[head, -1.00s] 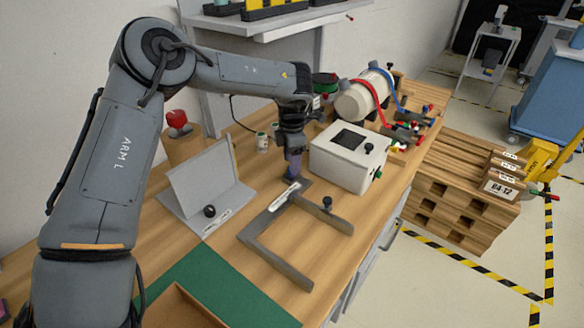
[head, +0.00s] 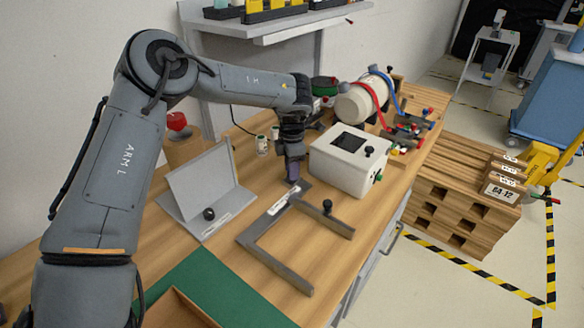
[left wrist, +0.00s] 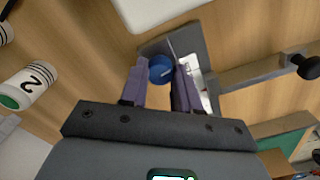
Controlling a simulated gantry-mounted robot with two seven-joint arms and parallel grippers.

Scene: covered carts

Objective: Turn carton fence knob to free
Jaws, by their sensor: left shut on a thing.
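The carton fence (head: 256,228) is a grey, three-sided metal frame lying on the wooden bench, with a white label near its far corner. A blue round knob (left wrist: 161,68) sits at that corner in the left wrist view. My left gripper (head: 293,178) points down over the corner, and its purple fingers, also in the left wrist view (left wrist: 160,80), are shut on the blue knob. In the head view the gripper hides this knob. A black knob (head: 327,206) stands on the fence's right arm. My right gripper is not in view.
A white box with a dark screen (head: 340,165) stands close to the right of my left gripper. A grey angled stand (head: 196,180) with a black knob is to the left. A green mat (head: 215,285) covers the near bench.

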